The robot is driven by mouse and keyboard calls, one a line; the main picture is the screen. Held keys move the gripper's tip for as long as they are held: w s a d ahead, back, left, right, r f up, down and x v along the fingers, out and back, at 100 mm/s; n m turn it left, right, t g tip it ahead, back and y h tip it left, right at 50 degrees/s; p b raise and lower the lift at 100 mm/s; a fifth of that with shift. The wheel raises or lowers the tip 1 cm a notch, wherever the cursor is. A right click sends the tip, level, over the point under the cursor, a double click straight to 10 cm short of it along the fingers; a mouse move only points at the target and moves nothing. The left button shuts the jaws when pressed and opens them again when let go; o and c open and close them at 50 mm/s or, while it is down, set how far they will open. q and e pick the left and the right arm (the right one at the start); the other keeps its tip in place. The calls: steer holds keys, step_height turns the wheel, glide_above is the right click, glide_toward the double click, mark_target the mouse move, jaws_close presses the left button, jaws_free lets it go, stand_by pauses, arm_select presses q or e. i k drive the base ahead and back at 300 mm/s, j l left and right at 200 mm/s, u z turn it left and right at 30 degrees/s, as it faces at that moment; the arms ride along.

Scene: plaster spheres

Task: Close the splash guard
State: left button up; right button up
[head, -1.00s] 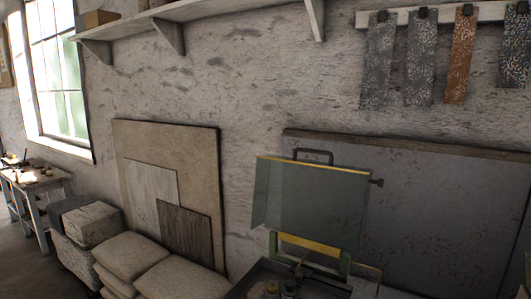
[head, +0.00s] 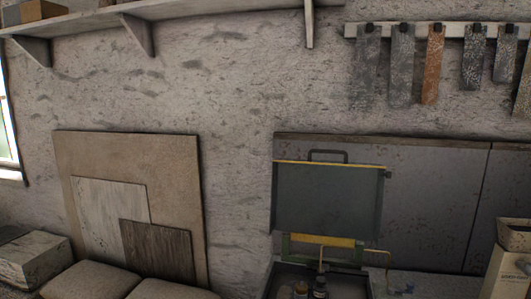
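The splash guard (head: 327,199) is a see-through grey panel with a yellow strip along its top edge and a dark handle (head: 328,154) above it. It stands raised, close to upright, at the back of a dark tray-like base (head: 277,282). A green frame with a yellow bar (head: 322,240) shows below the panel. A small dark knob sits at the panel's upper right corner. The base runs out of the bottom of the view. Neither of my grippers is in view.
Small bottles (head: 320,288) stand in the base. A box (head: 510,268) stands at the right. Boards (head: 129,200) lean on the wall at the left, behind stacked sacks (head: 90,281). Sample strips (head: 432,65) hang above, right of a shelf (head: 160,14).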

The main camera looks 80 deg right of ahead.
mark_target(337, 241)
steer(key=i+z, duration=0.35)
steer(key=i+j+z, duration=0.15)
steer(key=i+z, duration=0.2)
steer(key=i+j+z, duration=0.25)
steer(key=i+z, duration=0.3)
steer(key=z, duration=0.25)
steer(key=i+j+z, duration=0.1)
steer(key=z, duration=0.3)
steer(key=i+j+z, duration=0.1)
steer(key=z, duration=0.3)
steer(key=i+j+z, duration=0.1)
steer(key=z, duration=0.3)
steer(key=i+j+z, duration=0.1)
steer(key=z, duration=0.3)
steer(key=i+j+z, duration=0.1)
steer(key=z, duration=0.3)
steer(key=j+z, duration=0.15)
steer(key=z, duration=0.2)
steer(key=i+j+z, duration=0.1)
steer(key=z, duration=0.3)
